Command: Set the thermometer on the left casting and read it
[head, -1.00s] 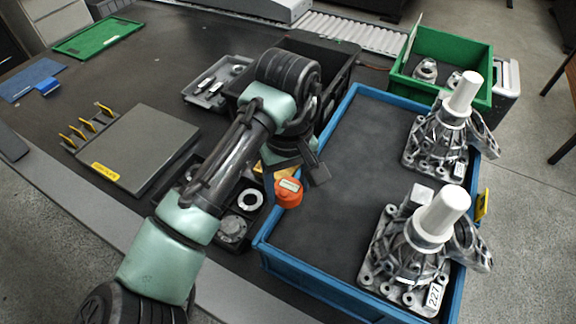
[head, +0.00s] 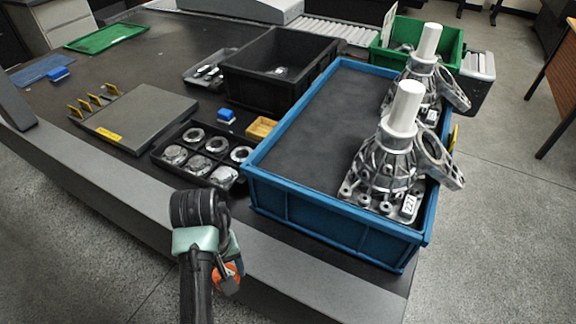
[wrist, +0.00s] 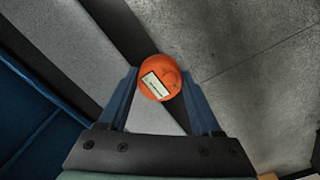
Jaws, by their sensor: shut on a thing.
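The orange thermometer (wrist: 154,86), round with a pale display, is held between the fingertips of my gripper (wrist: 160,80). In the head view the thermometer (head: 229,279) is partly hidden by my wrist, out in front of the bench edge. Two grey metal castings stand in the blue tray (head: 330,222), each with a white cylinder on top. The nearer casting (head: 372,178), slightly further left in the picture, bears a label reading 227. The farther casting (head: 428,80) stands behind it, partly hidden. My gripper is apart from both castings, to their left and nearer the camera.
A black tray of metal rings (head: 158,153) lies left of the blue tray. A black bin (head: 240,80), a green bin (head: 452,50) and a grey plate with yellow clips (head: 150,112) stand further off. The left part of the blue tray's floor is bare.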

